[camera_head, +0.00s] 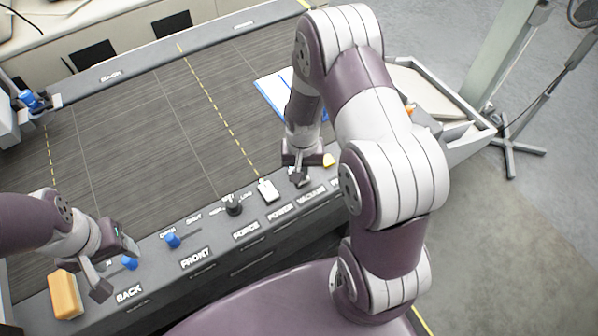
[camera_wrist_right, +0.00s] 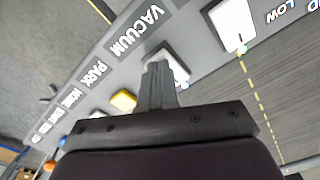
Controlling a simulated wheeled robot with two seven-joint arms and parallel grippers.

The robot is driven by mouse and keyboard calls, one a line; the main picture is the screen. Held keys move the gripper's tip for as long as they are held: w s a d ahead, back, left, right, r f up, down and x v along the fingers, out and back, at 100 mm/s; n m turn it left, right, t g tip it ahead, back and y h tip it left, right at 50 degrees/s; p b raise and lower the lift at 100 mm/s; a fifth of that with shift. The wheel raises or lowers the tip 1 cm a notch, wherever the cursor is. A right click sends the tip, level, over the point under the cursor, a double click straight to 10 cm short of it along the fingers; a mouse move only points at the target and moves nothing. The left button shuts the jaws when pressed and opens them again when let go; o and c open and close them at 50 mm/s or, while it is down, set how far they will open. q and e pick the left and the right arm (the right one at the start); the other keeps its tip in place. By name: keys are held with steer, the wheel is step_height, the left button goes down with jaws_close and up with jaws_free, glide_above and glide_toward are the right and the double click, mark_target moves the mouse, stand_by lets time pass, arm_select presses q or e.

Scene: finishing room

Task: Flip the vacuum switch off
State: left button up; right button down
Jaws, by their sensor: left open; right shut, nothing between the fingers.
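The vacuum switch is a white rocker plate (camera_wrist_right: 172,66) beside the VACUUM label (camera_wrist_right: 138,30) in the right wrist view. My right gripper (camera_wrist_right: 158,68) is shut and empty, with its fingertips over or against the plate. They hide part of it, so its on or off position and any contact are unclear. In the head view the right gripper (camera_head: 298,180) is down at the panel, just above the VACUUM label (camera_head: 311,196), covering most of the switch. My left gripper (camera_head: 114,276) is open and empty over the left end of the panel, near a blue knob (camera_head: 130,263).
A similar white switch (camera_head: 267,189) is just left of the right gripper, by the POWER label. A yellow button (camera_wrist_right: 123,101) lies on the other side. A black knob (camera_head: 233,207), a blue lever (camera_head: 172,240) and a tan block (camera_head: 65,295) also occupy the panel.

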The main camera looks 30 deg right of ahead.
steer(key=shift+f, duration=0.35)
steer(key=shift+r, duration=0.1)
step_height(320, 180, up, 7)
steer(key=p, duration=0.6)
stand_by(0.4)
steer(key=shift+s, duration=0.1)
